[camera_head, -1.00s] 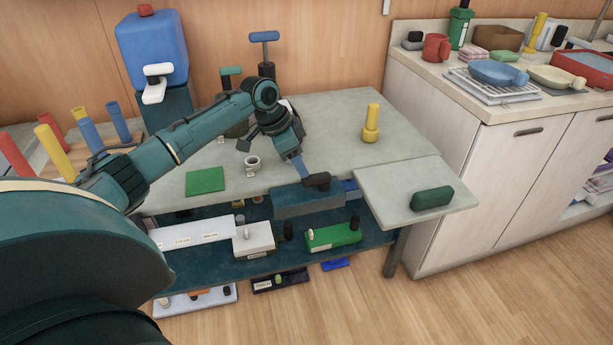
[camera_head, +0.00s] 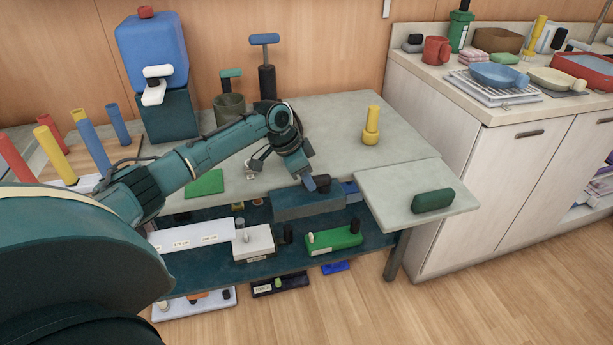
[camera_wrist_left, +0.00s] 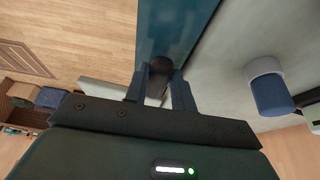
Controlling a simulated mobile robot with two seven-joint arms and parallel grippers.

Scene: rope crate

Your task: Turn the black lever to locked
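A black lever (camera_head: 322,181) shows at the top of a blue-grey block (camera_head: 305,205) at the table's front edge, in the head view. My left gripper (camera_head: 309,184) reaches down to it from above left. In the left wrist view, the two fingers of my left gripper (camera_wrist_left: 160,88) flank a dark rounded piece (camera_wrist_left: 158,77) that looks like this lever, with no clear gap on either side. The lever's lower part is hidden by the fingers. No lock marking is readable. My right gripper is in neither view.
A yellow peg (camera_head: 371,126) stands on the grey table (camera_head: 335,120). A dark green block (camera_head: 432,200) lies on the side leaf (camera_head: 380,195). A green square (camera_head: 205,183) lies near my arm. Below, a shelf holds a white box (camera_head: 254,243) and a green box (camera_head: 334,239).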

